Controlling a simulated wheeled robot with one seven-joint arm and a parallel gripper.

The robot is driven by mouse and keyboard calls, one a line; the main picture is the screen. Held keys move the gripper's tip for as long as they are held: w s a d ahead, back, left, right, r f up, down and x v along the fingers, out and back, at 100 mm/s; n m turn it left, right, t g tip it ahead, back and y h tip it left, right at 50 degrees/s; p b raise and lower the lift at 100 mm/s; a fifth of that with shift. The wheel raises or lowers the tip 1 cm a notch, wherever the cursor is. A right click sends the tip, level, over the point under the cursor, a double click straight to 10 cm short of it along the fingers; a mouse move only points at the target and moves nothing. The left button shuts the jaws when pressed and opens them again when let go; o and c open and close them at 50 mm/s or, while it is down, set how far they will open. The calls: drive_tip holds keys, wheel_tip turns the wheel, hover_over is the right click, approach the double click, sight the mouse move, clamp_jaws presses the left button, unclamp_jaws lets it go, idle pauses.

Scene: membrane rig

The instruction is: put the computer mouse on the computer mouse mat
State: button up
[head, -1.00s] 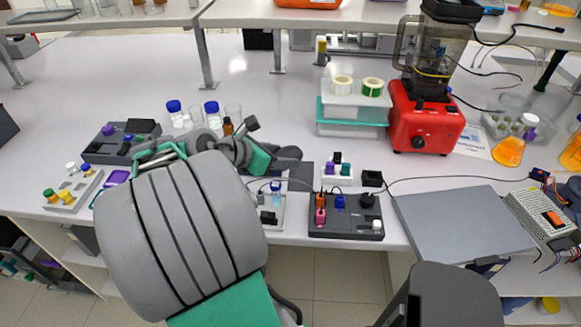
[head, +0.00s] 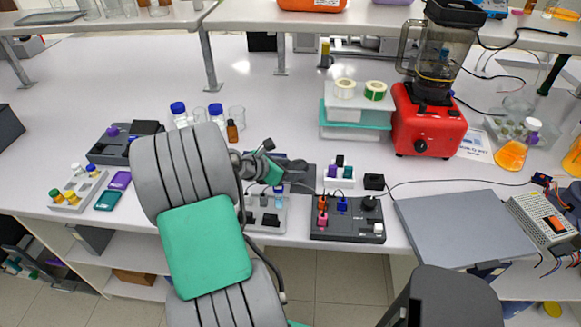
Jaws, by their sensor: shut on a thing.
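My gripper (head: 292,177) is over the bench, right of my wrist, and points to the right. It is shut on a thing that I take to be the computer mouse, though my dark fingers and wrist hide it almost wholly. A flat dark grey mat (head: 306,184) lies on the bench under and beside the fingers, partly covered by them. I cannot tell whether the held thing touches the mat.
A dark control box with coloured knobs (head: 347,230) stands just in front of the mat. A white rack (head: 339,180) and small black block (head: 374,182) are to the right. Bottles (head: 179,112) stand behind my wrist. A red blender (head: 427,125) is further right.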

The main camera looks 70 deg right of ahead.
drive_tip(key=shift+f, duration=0.45)
drive_tip(key=o, duration=1.5)
drive_tip(key=shift+r, duration=0.15)
drive_tip(key=r+v, duration=0.1)
drive_tip(key=v, duration=1.2)
drive_tip(key=w+a+f+m+t+y, duration=0.1)
drive_tip(key=w+a+m+t+y, duration=0.35)
drive_tip(key=w+a, duration=0.9)
drive_tip(key=a+m+t+y, duration=0.1)
drive_tip(key=a+m, duration=0.1)
drive_tip(key=a, duration=0.7)
drive_tip(key=a+r+m+t+y, duration=0.1)
drive_tip(key=a+m+t+y, duration=0.1)
drive_tip(key=a, duration=0.7)
drive_tip(key=w+a+m+t+y, duration=0.1)
drive_tip(key=a+m+t+y, duration=0.1)
drive_tip(key=a, duration=0.7)
drive_tip(key=shift+r+m, duration=0.35)
drive_tip(key=shift+m, duration=0.2)
